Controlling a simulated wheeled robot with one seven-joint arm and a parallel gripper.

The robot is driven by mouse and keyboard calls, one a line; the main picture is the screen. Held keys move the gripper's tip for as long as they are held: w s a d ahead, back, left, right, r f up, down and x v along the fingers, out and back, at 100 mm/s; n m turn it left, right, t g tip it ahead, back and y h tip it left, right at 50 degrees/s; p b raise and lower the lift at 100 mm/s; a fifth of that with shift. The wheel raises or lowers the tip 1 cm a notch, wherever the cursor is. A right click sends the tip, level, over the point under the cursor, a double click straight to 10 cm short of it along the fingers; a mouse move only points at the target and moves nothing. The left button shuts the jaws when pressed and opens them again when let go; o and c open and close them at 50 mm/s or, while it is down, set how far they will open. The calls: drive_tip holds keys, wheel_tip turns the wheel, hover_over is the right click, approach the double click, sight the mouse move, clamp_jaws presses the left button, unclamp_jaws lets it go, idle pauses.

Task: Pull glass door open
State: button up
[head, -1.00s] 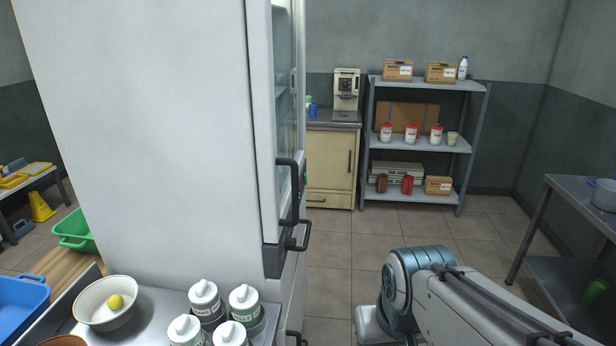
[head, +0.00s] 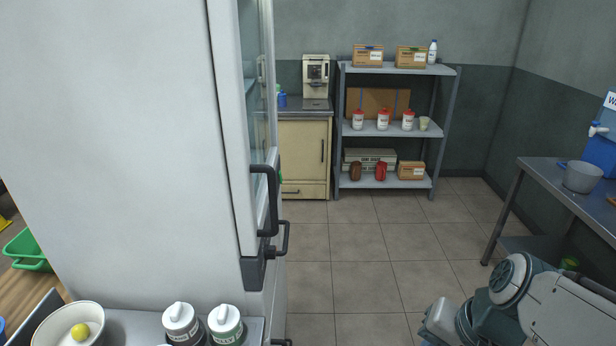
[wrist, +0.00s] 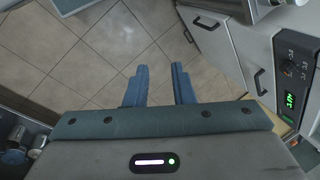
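The glass door (head: 258,95) belongs to a tall white cabinet (head: 120,130) at the left of the head view. I see it nearly edge-on, and it looks closed. A dark vertical handle (head: 271,200) is at its near edge, and a second dark handle (head: 285,238) is just below. My gripper (wrist: 159,74) shows in the wrist view with two blue fingers apart and nothing between them, above the tiled floor. It touches no handle there. In the head view only my arm shows at bottom right, well away from the door; the fingers are hidden.
A counter with a bowl (head: 75,322) and canisters (head: 226,325) stands at the front left. A metal table (head: 550,180) with a pot (head: 582,177) is at the right. Shelves (head: 398,130) stand at the back. The tiled floor (head: 340,250) between is clear.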

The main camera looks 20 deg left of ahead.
drive_tip(key=w+a+r+m+g+y+p, duration=0.1)
drive_tip(key=a+r+m+g+y, duration=0.15)
drive_tip(key=a, duration=0.45)
drive_tip(key=m+t+y+p, duration=0.4)
drive_tip(key=m+t+y, duration=0.2)
drive_tip(key=m+y, duration=0.8)
approach(275, 191)
drive_tip(key=a+p, duration=0.1)
drive_tip(key=a, duration=0.2)
drive_tip(key=w+a+r+m+h+p, duration=0.1)
drive_tip(key=a, duration=0.3)
drive_tip(key=w+a+r+m+h+p, duration=0.1)
drive_tip(key=a+p, duration=0.1)
drive_tip(key=a, duration=0.1)
drive_tip(key=shift+w+a+h, duration=0.2)
drive_tip(key=shift+w+h, duration=0.05)
drive_tip(key=shift+d, duration=0.1)
clamp_jaws()
